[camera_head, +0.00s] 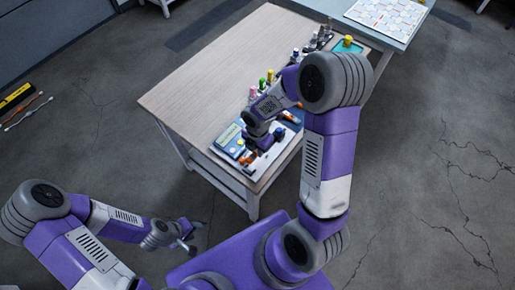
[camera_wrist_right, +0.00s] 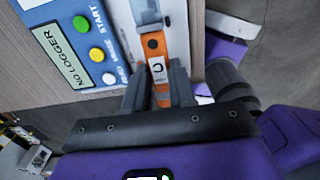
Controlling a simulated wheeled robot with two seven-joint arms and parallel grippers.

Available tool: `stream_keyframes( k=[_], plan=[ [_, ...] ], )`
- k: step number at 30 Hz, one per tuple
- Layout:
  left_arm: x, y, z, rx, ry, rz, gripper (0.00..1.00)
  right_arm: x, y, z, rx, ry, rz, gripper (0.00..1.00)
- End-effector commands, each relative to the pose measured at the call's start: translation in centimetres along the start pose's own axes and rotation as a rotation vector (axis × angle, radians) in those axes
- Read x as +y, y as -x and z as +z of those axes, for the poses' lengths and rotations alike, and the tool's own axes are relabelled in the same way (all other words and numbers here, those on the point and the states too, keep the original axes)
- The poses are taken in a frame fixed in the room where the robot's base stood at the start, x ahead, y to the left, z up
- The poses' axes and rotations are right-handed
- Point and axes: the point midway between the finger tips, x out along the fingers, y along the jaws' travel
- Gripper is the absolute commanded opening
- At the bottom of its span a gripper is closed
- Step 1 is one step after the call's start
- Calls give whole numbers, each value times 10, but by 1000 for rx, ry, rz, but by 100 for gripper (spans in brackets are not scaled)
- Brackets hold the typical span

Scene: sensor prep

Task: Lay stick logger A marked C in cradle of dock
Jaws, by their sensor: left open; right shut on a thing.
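An orange stick logger (camera_wrist_right: 154,48) with a dark round spot and a white label is between the fingers of my right gripper (camera_wrist_right: 160,72), in the right wrist view. The mark on its label is too small to read surely. The gripper is shut on it. The blue dock (camera_wrist_right: 105,40) lies just left of it, with green, yellow and white buttons and a display reading NO LOGGER. In the head view the dock (camera_head: 229,139) is at the table's near end, beside my right gripper (camera_head: 258,146). My left gripper (camera_head: 189,241) is open and empty, off the table.
The wooden table (camera_head: 205,85) is bare across its left and middle. Several small bottles with coloured caps (camera_head: 262,84) stand along its right side. Another orange item (camera_head: 290,116) lies right of my right gripper. A teal tray (camera_head: 348,46) is at the far right.

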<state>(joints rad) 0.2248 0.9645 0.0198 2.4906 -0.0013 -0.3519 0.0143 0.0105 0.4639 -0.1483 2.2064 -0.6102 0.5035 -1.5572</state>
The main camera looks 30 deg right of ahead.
Motion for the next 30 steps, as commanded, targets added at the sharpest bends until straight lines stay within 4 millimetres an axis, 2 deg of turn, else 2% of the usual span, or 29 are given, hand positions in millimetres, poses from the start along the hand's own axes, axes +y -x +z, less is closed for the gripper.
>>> stream_keyframes(
  k=[18,30],
  plan=[
    [-13,-35,-2,0,0,0,43,0,-40,0,0,7,-1,0],
    [-13,-36,-2,0,0,0,43,0,-42,0,0,6,0,0]
  ],
)
